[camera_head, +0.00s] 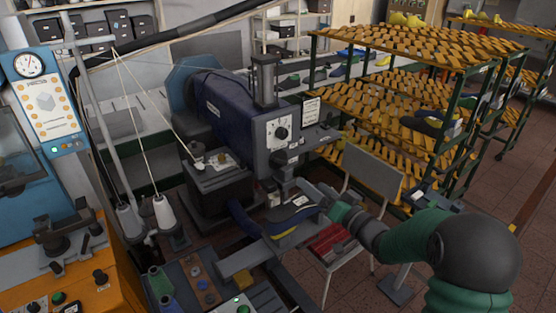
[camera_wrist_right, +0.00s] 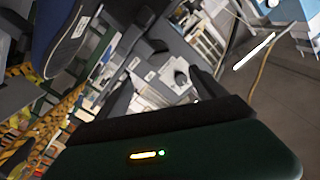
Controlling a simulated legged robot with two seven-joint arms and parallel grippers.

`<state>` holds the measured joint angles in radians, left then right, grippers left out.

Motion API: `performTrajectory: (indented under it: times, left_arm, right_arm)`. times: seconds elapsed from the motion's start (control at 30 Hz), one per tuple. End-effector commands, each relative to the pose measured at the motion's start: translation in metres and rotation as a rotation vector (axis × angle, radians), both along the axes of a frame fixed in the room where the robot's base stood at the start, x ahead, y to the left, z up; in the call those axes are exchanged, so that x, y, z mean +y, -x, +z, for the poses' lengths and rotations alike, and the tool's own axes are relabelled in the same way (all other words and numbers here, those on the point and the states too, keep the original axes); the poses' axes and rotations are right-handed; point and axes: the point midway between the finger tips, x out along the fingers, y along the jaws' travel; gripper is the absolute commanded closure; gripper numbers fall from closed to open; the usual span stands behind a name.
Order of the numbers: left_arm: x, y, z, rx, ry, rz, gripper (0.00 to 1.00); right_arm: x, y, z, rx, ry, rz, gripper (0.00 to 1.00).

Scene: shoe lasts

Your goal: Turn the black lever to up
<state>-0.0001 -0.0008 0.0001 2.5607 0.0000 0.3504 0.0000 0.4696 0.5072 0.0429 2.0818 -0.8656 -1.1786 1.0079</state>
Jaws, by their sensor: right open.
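A dark rotary knob on a white plate (camera_head: 282,133) sits on the front face of the blue-grey machine; it is the likeliest black lever, but its pointing direction is too small to tell. It also shows in the right wrist view (camera_wrist_right: 182,78), between the fingers and beyond them. My right gripper (camera_head: 316,191) is below and to the right of the knob, in front of the machine, apart from it. In the right wrist view the two dark fingers (camera_wrist_right: 163,92) are spread apart with nothing between them. My left gripper is not in view.
A dark shoe-like piece (camera_head: 290,218) lies just below my right gripper. A chair (camera_head: 373,180) and yellow-slatted racks (camera_head: 400,97) stand to the right. An orange control cabinet (camera_head: 75,275) and thread cones (camera_head: 163,211) are at left. Floor shows at lower right.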

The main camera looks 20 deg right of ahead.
Motion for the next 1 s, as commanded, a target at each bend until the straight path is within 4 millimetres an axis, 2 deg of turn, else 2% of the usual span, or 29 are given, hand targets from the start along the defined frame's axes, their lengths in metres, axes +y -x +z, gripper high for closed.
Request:
performTrajectory:
  times: [0.1, 0.3, 0.5, 0.7, 0.9, 1.0]
  left_arm:
    - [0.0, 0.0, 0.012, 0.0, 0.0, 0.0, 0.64]
    - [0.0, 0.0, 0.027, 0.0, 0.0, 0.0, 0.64]
    - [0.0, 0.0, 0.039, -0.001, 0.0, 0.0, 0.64]
    - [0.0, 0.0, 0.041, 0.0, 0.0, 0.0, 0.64]
    - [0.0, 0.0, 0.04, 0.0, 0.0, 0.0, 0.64]
    - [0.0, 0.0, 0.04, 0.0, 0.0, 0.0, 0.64]
  right_arm:
    - [0.013, -0.033, 0.001, 0.003, -0.001, 0.005, 0.2]
    - [0.031, -0.083, 0.002, 0.004, 0.0, 0.003, 0.2]
    - [0.044, -0.119, 0.003, 0.002, 0.002, 0.002, 0.2]
    - [0.049, -0.134, 0.0, 0.003, 0.002, 0.0, 0.2]
    - [0.049, -0.135, -0.001, 0.003, 0.002, 0.0, 0.2]
    - [0.049, -0.135, -0.001, 0.003, 0.002, 0.0, 0.32]
